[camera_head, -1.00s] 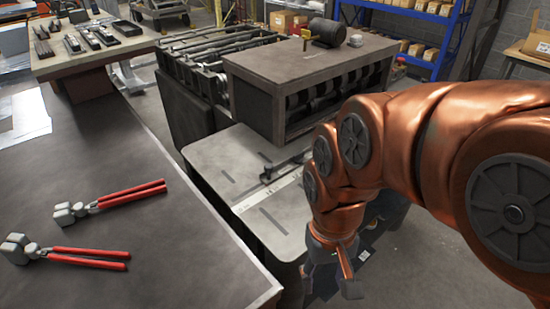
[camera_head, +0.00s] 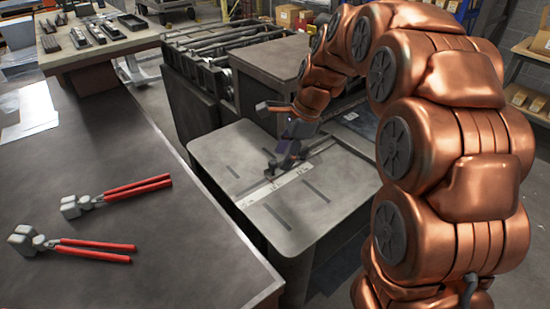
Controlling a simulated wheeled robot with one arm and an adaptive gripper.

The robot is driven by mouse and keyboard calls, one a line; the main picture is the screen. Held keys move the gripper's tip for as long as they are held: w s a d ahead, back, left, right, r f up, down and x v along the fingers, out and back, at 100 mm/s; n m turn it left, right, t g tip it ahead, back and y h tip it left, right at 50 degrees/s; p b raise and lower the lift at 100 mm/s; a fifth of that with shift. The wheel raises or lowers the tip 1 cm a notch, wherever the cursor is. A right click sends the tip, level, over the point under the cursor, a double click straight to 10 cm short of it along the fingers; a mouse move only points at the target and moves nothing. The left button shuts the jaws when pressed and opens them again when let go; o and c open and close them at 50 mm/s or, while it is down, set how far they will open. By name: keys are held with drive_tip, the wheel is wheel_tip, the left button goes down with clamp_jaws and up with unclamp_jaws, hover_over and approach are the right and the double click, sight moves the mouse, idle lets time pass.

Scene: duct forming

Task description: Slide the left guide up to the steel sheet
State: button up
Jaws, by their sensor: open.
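My gripper (camera_head: 287,152) is open and reaches down over the grey feed table of the forming machine. Its fingertips are close to a small dark guide (camera_head: 271,168) beside the pale scale strip. I cannot tell whether they touch it. The guide is partly hidden by the fingers. A flat grey sheet (camera_head: 362,121) shows in part behind my arm, at the right of the machine; I cannot tell surely that it is the steel sheet. The contact side between guide and sheet is hidden.
The feed table (camera_head: 225,150) has several slots and a pale scale strip (camera_head: 290,184); its front is clear. The machine housing (camera_head: 265,65) stands just behind my gripper. A dark workbench (camera_head: 90,240) at left holds two red-handled tools (camera_head: 125,191).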

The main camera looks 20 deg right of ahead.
sight(273, 161)
drive_tip(key=w+d+m, duration=0.2)
drive_tip(key=w+m, duration=0.2)
drive_tip(key=w, duration=0.2)
drive_tip(key=shift+t+y, duration=0.3)
drive_tip(key=shift+t, duration=0.1)
drive_tip(key=shift+p+x, duration=0.95)
drive_tip(key=shift+x, duration=3.1)
drive_tip(key=shift+d, duration=0.15)
clamp_jaws()
